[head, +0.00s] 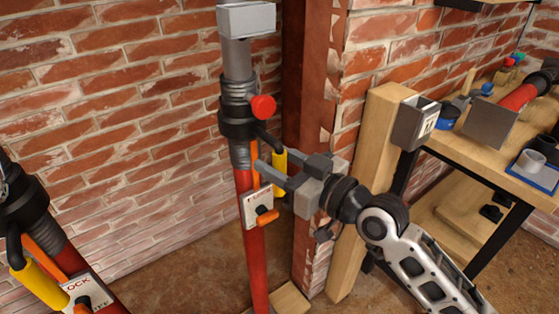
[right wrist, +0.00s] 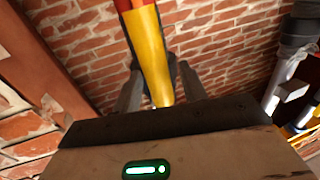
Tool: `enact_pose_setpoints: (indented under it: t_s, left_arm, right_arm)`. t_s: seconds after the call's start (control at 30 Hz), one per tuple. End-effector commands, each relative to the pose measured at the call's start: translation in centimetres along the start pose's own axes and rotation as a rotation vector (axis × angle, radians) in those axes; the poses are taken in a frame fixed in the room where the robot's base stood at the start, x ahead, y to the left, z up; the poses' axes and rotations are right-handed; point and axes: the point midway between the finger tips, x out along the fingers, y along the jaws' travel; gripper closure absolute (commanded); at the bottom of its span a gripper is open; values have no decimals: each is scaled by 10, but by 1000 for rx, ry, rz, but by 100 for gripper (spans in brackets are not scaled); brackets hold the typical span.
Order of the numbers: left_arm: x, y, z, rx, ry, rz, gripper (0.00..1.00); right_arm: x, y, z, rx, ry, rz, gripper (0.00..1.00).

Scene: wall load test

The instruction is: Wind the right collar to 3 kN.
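The right collar (head: 238,122) is a black ring on the right red prop (head: 252,260), with a red knob (head: 263,107) and a black arm. A yellow handle (head: 280,165) hangs from that arm. My right gripper (head: 272,160) is at the handle with its fingers apart, one on each side. In the right wrist view the yellow handle (right wrist: 151,50) stands between the two fingers (right wrist: 158,85), with a narrow gap at the right finger. A white lock plate (head: 257,207) with an orange lever sits below. My left gripper is out of view. No load reading is legible.
A second prop with a black collar (head: 22,205) and yellow handle (head: 40,285) stands at the lower left. A timber post (head: 365,190) with a grey box (head: 414,122) stands right of my gripper. A workbench (head: 465,155) with tools is at the right, and a brick wall behind.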

Motion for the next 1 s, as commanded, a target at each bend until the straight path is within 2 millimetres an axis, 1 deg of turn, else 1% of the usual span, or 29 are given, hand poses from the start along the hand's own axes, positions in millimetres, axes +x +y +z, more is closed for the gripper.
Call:
enact_pose_setpoints:
  t_s: [0.03,0.13,0.17,0.3,0.43,0.53,0.67,0.83,0.87,0.9,0.93,1.0]
  left_arm:
    - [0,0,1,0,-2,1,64]
    - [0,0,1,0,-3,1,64]
    - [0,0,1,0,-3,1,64]
    - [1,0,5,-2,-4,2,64]
    - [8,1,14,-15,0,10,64]
    - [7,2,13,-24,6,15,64]
    - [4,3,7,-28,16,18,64]
    - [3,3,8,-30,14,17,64]
    - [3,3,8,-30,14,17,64]
    - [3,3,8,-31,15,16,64]
    - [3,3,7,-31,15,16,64]
    - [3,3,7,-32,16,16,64]
  right_arm:
    - [0,0,0,0,0,0,69]
    - [0,0,0,0,0,0,97]
    - [0,0,0,1,0,0,100]
    - [-1,3,2,-2,0,1,100]
    - [-2,21,4,-8,0,5,100]
    - [-2,29,2,-5,2,5,100]
    - [-2,31,-1,-1,2,5,100]
    - [-2,31,-1,-1,2,5,100]
    - [-2,31,-1,-1,2,5,72]
    - [-2,31,-1,-1,1,5,61]
    - [-2,30,-1,-1,1,5,58]
    - [-2,30,-1,0,1,4,58]
